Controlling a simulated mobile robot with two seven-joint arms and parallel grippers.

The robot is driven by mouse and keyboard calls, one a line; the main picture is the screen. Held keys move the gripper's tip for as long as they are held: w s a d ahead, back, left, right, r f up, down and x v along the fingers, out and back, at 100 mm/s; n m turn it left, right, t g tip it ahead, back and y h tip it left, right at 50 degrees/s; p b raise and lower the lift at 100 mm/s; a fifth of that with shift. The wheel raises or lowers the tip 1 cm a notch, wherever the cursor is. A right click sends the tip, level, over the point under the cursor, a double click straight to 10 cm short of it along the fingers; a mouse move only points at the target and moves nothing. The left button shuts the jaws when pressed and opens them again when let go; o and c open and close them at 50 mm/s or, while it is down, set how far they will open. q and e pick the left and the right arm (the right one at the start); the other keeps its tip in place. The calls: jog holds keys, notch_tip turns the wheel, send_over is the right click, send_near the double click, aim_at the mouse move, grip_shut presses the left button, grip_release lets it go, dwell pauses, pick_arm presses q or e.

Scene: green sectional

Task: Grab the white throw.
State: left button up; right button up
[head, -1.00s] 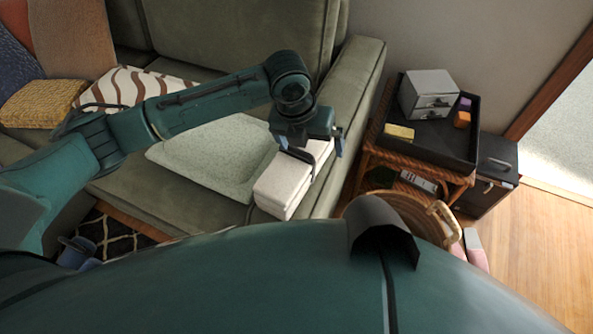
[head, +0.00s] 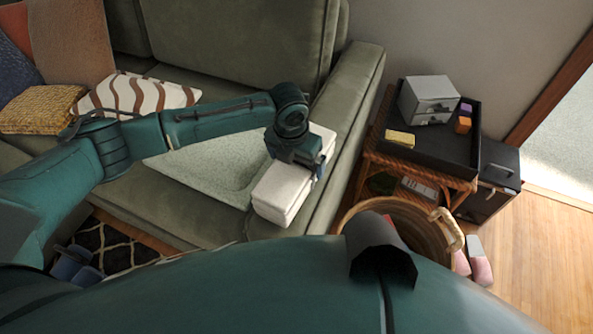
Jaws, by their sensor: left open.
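The white throw (head: 281,193) is a folded, thick white bundle on the sofa seat, beside the right armrest. My left gripper (head: 297,172) is over the throw's middle, pointing down, low and close to it. Its jaws are open, one finger showing at the throw's right side. The other finger is hidden behind the wrist, and I cannot tell whether either touches the cloth. My right gripper does not show.
The green sofa's armrest (head: 345,120) rises just right of the throw. A pale green cushion (head: 215,165) lies to its left. A wicker side table (head: 368,160) with a black tray (head: 455,148) and a wicker basket (head: 431,241) stand right of the sofa.

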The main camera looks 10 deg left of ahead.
pick_arm(q)
jog(key=shift+w+f, duration=0.15)
jog(key=shift+f, duration=0.6)
jog(key=shift+w+f, duration=0.1)
jog(key=shift+f, duration=0.65)
jog(key=shift+c, duration=0.2)
jog(key=shift+r, duration=0.1)
jog(key=c, duration=1)
